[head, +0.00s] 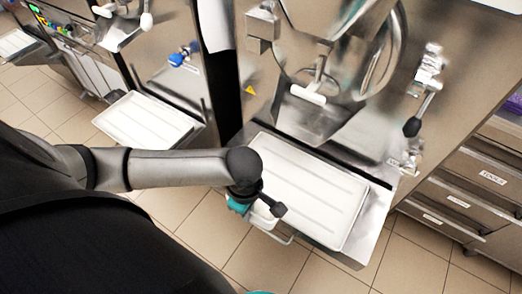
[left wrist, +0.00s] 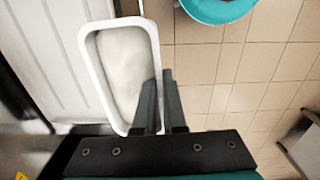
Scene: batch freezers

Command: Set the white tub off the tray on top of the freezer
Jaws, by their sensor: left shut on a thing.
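The white tub (left wrist: 92,75) is a deep oblong container with pale, smooth contents, seen from above in the left wrist view. My left gripper (left wrist: 163,90) is shut on the tub's near right-hand wall, with one finger inside and one outside. In the head view the tub (head: 262,215) is mostly hidden by my left gripper (head: 268,205), at the left front edge of the white ribbed tray (head: 315,195). The tray (left wrist: 45,45) lies left of the tub in the wrist view. I cannot tell whether the tub touches the tray. My right gripper is out of view.
The steel freezer (head: 440,30) stands behind the tray, with a white-handled spout (head: 308,93) above it. A second white tray (head: 145,122) is at a neighbouring machine. Labelled drawers (head: 480,180) are at right. A teal round container (left wrist: 218,8) is beyond the tub, over tiled floor.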

